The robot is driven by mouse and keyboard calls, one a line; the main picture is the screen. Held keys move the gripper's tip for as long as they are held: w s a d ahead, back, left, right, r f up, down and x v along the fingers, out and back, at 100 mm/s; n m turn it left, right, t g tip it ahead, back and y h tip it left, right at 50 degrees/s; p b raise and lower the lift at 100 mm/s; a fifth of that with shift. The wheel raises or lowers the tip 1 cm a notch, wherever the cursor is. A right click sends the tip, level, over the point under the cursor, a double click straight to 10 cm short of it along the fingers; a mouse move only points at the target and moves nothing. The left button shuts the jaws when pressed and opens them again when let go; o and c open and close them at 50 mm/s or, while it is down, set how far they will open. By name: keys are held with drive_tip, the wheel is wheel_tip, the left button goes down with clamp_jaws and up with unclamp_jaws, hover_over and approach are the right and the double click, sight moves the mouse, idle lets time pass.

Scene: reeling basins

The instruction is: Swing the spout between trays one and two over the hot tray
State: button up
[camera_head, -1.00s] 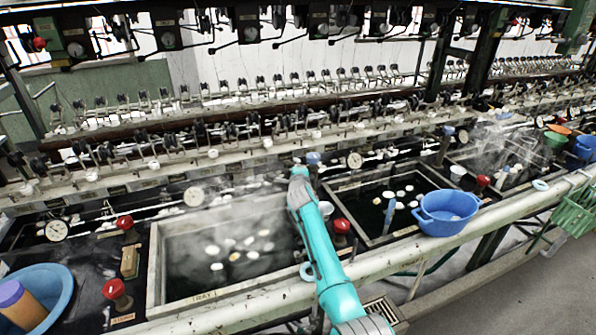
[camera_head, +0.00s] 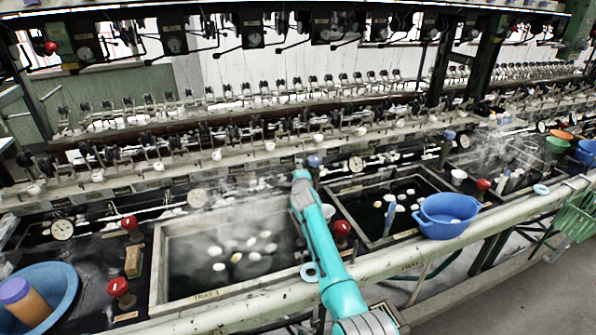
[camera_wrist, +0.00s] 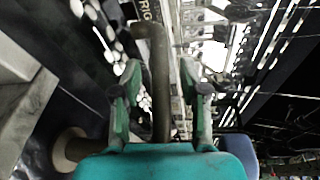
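Tray one (camera_head: 205,296), labelled TRAY 1, is a wide basin with pale cocoons and steam over it. A second basin (camera_head: 375,178) with dark water and cocoons lies right of it. My gripper (camera_head: 302,174) is at the strip between the two basins, at the end of my teal arm. In the wrist view, the bent grey spout pipe (camera_wrist: 160,80) stands between the two green fingers of my gripper (camera_wrist: 162,85). The fingers are apart, with a gap visible on each side of the pipe. In the head view the spout is hidden behind my arm.
Red knobs (camera_head: 342,228) stand beside my arm and left of tray one (camera_head: 118,287). A blue tub (camera_head: 446,215) sits at the front right, and a blue bowl (camera_head: 48,290) at the left. A long pale rail (camera_head: 420,254) runs along the front under my arm.

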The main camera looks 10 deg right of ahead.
drive_tip(key=s+a+r, duration=0.1)
drive_tip(key=s, duration=1)
drive_tip(key=shift+s+a+r, duration=0.3)
drive_tip(key=shift+s, duration=0.1)
